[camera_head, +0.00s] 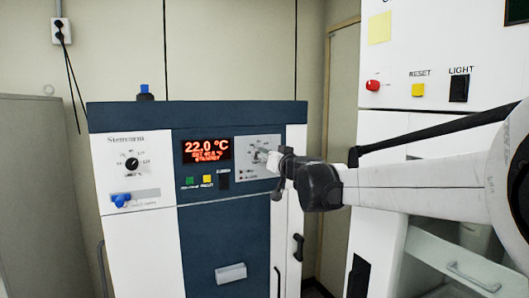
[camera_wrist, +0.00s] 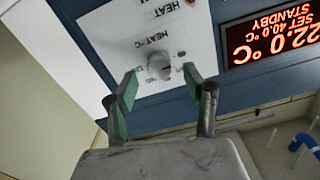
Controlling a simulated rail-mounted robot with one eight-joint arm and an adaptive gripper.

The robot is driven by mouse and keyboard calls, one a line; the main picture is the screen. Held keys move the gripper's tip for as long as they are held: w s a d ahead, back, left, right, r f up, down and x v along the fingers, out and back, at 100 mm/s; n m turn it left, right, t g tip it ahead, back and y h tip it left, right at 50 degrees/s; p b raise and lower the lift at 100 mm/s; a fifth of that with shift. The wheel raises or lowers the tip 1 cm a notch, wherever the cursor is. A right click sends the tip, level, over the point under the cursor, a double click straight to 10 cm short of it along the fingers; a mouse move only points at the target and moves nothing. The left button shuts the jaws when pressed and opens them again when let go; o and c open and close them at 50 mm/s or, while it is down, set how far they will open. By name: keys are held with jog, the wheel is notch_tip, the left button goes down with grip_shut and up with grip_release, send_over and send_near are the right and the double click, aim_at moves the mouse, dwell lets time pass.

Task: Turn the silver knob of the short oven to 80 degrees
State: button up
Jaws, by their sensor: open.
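The short oven (camera_head: 140,240) is white and dark blue, and its red display (camera_head: 207,150) reads 22.0 °C. In the wrist view the display (camera_wrist: 272,38) is upside down and shows SET 40.0 and STANDBY. The silver knob (camera_wrist: 159,66) sits on the white heat panel (camera_wrist: 105,28), which is left of the display in that view. My gripper (camera_wrist: 160,80) is open, with its green-padded fingers on either side of the knob and just short of it; contact cannot be told. In the head view my gripper (camera_head: 275,163) is at the right panel and partly hides the knob.
Green and yellow buttons (camera_head: 207,180) lie under the display. A taller white machine (camera_head: 440,100) stands at right, behind my arm.

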jog(key=shift+p+x, duration=0.35)
jog(key=shift+x, duration=1.65)
jog(key=shift+c, duration=0.5)
jog(key=c, duration=1)
